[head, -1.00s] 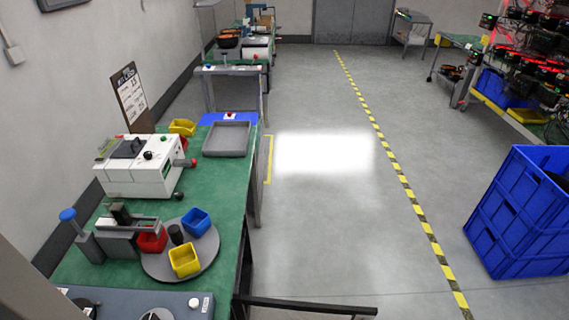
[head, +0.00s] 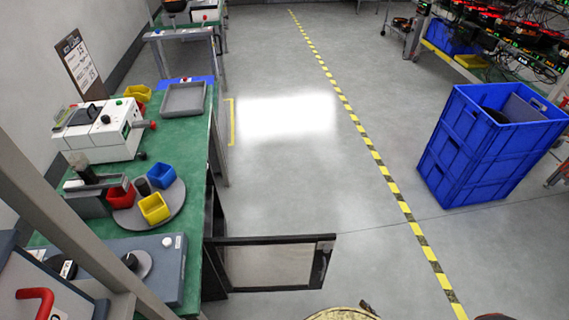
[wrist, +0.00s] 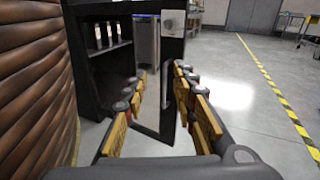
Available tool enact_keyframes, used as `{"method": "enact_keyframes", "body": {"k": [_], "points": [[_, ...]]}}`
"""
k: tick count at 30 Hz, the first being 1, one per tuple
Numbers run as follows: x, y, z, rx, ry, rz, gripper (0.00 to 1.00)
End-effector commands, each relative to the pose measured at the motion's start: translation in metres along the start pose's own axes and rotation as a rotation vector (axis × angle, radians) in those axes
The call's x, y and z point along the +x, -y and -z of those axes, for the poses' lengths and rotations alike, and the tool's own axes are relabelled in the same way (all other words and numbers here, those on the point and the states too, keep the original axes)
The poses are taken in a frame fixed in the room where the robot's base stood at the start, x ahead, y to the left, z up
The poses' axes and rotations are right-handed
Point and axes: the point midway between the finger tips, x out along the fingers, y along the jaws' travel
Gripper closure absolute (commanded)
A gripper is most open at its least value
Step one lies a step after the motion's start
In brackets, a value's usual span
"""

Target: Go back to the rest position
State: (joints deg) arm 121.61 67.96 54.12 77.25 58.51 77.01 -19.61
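My gripper (wrist: 160,88) shows in the wrist view with its two rows of yellow-brown finger pads apart and nothing between them. It points toward a dark open cabinet (wrist: 88,12) and its open, glazed door. I cannot tell the exact distance to the door. The gripper cannot be made out in the head view. The open door (head: 270,240) also shows there, standing out from the green bench (head: 195,125) into the aisle.
A large brown ribbed cylinder (wrist: 35,90) is close on the left in the wrist view. Stacked blue crates (head: 455,155) stand at the right, with a loaded rack (head: 500,40) behind. The floor (head: 300,180) between bench and crates is clear, crossed by a yellow-black line (head: 375,155).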

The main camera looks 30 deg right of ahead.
Motion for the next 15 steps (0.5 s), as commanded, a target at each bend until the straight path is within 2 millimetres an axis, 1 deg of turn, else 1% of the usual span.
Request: {"method": "enact_keyframes", "body": {"k": [8,11,14,15], "points": [[-0.001,0.021,-0.024,-0.094,-0.056,-0.194,0.73],[0.002,0.032,-0.038,-0.144,-0.083,-0.295,0.73],[0.009,0.045,-0.059,-0.216,-0.119,-0.427,0.73],[0.013,0.050,-0.069,-0.251,-0.135,-0.488,0.73]]}}
